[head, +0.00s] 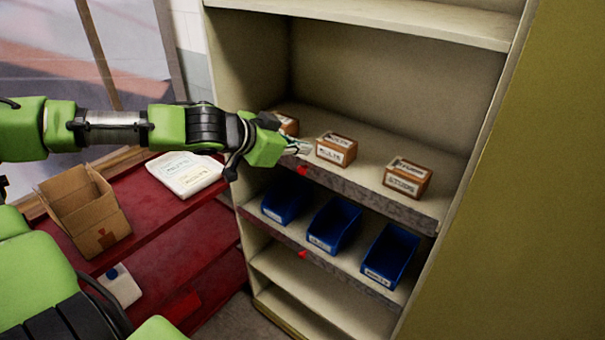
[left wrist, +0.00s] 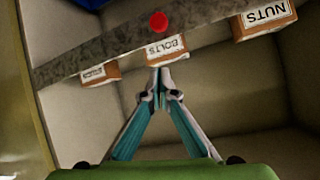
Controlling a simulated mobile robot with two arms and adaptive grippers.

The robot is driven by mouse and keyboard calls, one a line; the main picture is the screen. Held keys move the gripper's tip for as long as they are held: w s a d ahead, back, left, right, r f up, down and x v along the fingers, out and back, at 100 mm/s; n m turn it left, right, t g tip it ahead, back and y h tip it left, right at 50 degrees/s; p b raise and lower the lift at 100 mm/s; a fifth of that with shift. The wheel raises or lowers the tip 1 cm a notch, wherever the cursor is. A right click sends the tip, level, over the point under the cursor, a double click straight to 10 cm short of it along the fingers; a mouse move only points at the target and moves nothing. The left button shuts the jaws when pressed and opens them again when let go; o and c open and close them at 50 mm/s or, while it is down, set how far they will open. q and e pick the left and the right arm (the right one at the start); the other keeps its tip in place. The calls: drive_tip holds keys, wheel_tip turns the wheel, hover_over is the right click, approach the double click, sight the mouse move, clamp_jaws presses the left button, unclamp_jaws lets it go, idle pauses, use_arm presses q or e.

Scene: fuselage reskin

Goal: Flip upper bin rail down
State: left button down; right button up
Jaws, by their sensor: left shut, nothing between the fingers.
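The upper bin rail (head: 370,198) is a grey strip along the front edge of the shelf with the small boxes. A red knob (head: 302,170) sits on it near its left end. The rail also crosses the top of the left wrist view (left wrist: 100,60), with the red knob (left wrist: 158,22). My left gripper (head: 303,147) is shut and empty just above the rail near the knob. In the left wrist view its fingertips (left wrist: 161,78) meet close to the BOLTS box (left wrist: 166,50); I cannot tell whether they touch it. My right gripper is out of view.
Brown boxes, the middle one (head: 336,149) and right one (head: 407,177), stand behind the rail. Blue bins (head: 335,224) sit on the shelf below, behind a lower rail (head: 345,277) with its own red knob. A red cart (head: 190,240) carries a cardboard box (head: 85,209).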

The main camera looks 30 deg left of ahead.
sight(311, 166)
use_arm(q)
drive_tip(key=f+b, duration=0.1)
drive_tip(key=w+f+b, duration=0.1)
drive_tip(key=f, duration=0.1)
drive_tip(key=f+b, duration=0.1)
drive_tip(key=b, duration=0.1)
drive_tip(key=shift+w+a+f, duration=0.25)
drive_tip(key=shift+a+f, duration=0.05)
drive_tip(key=shift+s+f, duration=0.1)
drive_tip(key=shift+f, duration=0.1)
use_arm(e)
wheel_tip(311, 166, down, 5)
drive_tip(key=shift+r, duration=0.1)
use_arm(q)
drive_tip(key=shift+f, duration=0.1)
drive_tip(key=shift+s+t, duration=0.2)
drive_tip(key=shift+t, duration=0.1)
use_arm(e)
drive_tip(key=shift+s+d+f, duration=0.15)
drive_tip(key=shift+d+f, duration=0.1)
use_arm(q)
drive_tip(key=shift+s+f+t+b, duration=0.3)
drive_tip(key=shift+t+b, duration=0.1)
drive_tip(key=shift+t, duration=0.1)
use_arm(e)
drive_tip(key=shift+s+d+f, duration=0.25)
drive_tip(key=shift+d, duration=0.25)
